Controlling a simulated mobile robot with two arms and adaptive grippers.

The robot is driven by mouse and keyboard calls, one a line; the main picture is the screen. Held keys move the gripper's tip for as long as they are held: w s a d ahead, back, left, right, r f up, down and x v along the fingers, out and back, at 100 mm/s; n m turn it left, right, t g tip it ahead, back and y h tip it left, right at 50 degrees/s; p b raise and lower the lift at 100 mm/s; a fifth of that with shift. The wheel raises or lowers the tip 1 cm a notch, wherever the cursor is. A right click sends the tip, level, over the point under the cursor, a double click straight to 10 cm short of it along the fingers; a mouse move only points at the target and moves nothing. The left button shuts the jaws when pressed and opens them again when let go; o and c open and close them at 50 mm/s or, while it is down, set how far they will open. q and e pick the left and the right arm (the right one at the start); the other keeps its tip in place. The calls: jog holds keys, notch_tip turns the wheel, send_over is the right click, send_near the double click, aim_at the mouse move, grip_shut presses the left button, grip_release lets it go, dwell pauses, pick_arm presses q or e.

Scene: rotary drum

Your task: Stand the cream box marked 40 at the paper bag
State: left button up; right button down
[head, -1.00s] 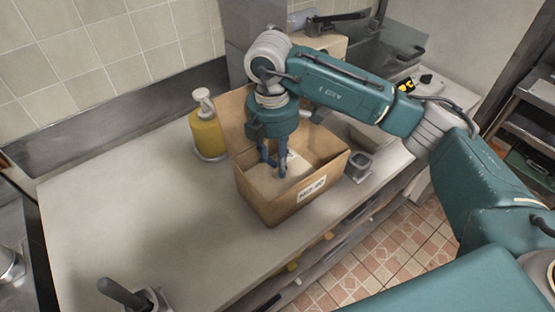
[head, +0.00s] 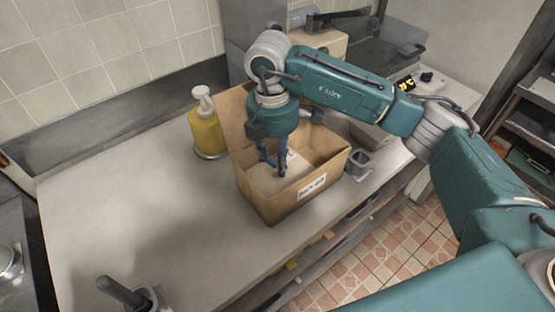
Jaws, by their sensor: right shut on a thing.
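My right gripper (head: 275,168) points down into an open cardboard carton (head: 285,207) with a white label on its front. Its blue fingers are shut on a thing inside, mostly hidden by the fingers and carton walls. A pale, cream-white piece (head: 291,157) shows beside the fingers; I cannot read a 40 on it, so I cannot tell if it is the cream box. No paper bag can be made out. My left gripper is not in view.
A yellow pump bottle (head: 207,133) stands behind the carton to the left. A small grey square holder (head: 357,164) is to its right. A dark-handled item (head: 122,292) stands at the front left.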

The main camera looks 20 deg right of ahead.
jog(key=c, duration=1.3)
grip_release()
notch_tip(320, 180, up, 12)
jog(key=shift+a, duration=0.25)
jog(key=shift+w, duration=0.15)
notch_tip(320, 180, up, 15)
jog(key=p, duration=1.2)
jog(key=shift+f, duration=0.1)
